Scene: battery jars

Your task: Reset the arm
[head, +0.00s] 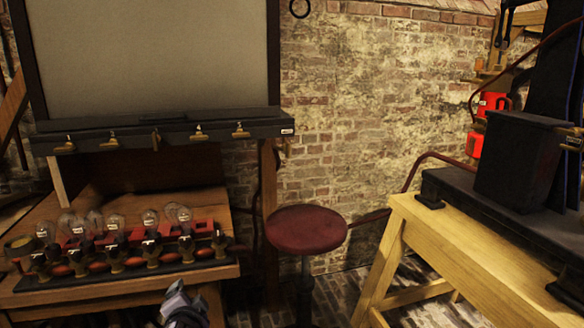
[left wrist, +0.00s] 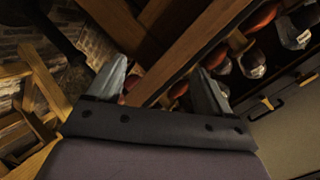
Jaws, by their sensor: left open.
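My left gripper (head: 180,300) shows at the bottom of the head view, in front of the wooden bench and left of the stool. In the left wrist view its two grey fingers (left wrist: 160,82) stand wide apart with nothing between them. My left arm behind the gripper is mostly out of the head view. My right gripper and arm are not in view.
A wooden bench (head: 130,284) carries a row of glass bulbs (head: 113,222) on a dark base. A red round stool (head: 306,229) stands in the middle. A pale wooden table (head: 450,240) with a black box (head: 518,160) is at right. A grey panel (head: 150,55) hangs above the bench.

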